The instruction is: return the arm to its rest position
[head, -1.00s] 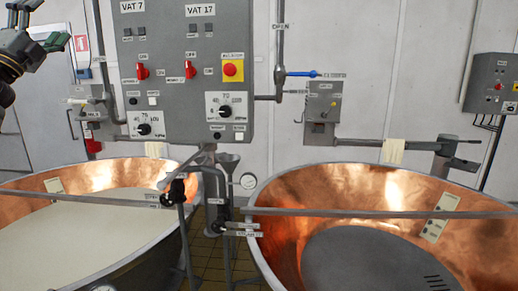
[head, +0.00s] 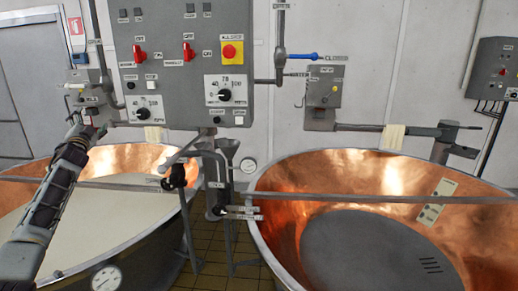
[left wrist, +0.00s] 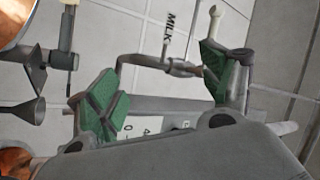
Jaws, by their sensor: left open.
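My left arm (head: 55,195) comes in from the lower left of the head view and reaches forward over the left vat, black and grey. My left gripper (head: 90,128) is at its far end, small in the picture, in front of the wall fittings left of the control panel. In the left wrist view my left gripper (left wrist: 158,82) shows two green-padded fingers spread wide, with nothing between them. A pipe and the word MILK lie beyond them. My right gripper is in neither view.
A grey control panel (head: 185,65) with red knobs and a yellow-backed red button hangs at the upper middle. The left copper vat (head: 130,158) holds pale liquid. The right copper vat (head: 400,175) shows a grey bottom. Pipes and valves (head: 215,180) stand between them.

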